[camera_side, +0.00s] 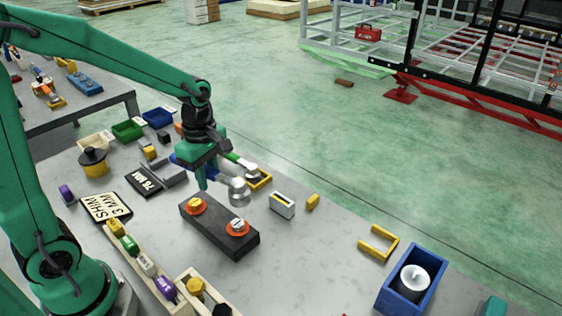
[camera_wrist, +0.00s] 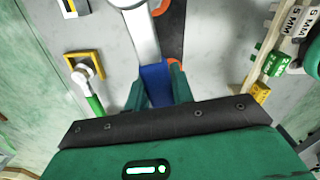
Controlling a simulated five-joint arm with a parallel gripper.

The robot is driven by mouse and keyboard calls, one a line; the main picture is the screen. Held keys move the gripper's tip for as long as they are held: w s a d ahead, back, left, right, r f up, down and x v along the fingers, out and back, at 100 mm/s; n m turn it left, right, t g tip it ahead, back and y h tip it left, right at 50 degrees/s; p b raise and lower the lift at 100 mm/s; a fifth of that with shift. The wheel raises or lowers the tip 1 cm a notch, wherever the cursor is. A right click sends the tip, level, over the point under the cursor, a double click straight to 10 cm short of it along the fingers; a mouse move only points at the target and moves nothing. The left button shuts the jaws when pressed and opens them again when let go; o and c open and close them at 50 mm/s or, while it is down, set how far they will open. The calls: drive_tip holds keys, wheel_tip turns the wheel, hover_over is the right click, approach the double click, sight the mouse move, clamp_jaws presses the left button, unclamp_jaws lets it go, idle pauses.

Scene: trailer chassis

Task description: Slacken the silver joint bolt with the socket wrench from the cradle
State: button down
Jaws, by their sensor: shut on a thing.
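My gripper (camera_side: 203,178) is shut on the blue handle (camera_wrist: 156,80) of a socket wrench, whose silver shaft (camera_wrist: 141,34) runs away from the jaws. In the side view the wrench's silver head (camera_side: 239,191) hangs above the dark block (camera_side: 214,228), apart from the bolts as far as I can tell. The block carries a silver bolt (camera_side: 238,225) on an orange washer at its right end and a yellow-topped bolt (camera_side: 197,204) on another at its left end. In the wrist view the wrench hides much of the block.
A green-handled wrench (camera_wrist: 95,103) lies by a yellow bracket (camera_wrist: 85,57) beside the held wrench. A grey-white box (camera_side: 282,206), an empty yellow bracket (camera_side: 379,243) and a blue bin (camera_side: 383,280) stand to the right. A wooden rack (camera_side: 120,252) of labelled pieces lies in front.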

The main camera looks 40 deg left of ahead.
drive_tip(key=shift+s+a, duration=0.45)
drive_tip(key=shift+s, duration=0.05)
drive_tip(key=shift+f, duration=0.2)
drive_tip(key=shift+f, duration=3.1)
drive_tip(key=shift+f, duration=0.8)
idle(0.5)
drive_tip(key=c, duration=1.7)
unclamp_jaws()
drive_tip(key=shift+c, duration=0.2)
clamp_jaws()
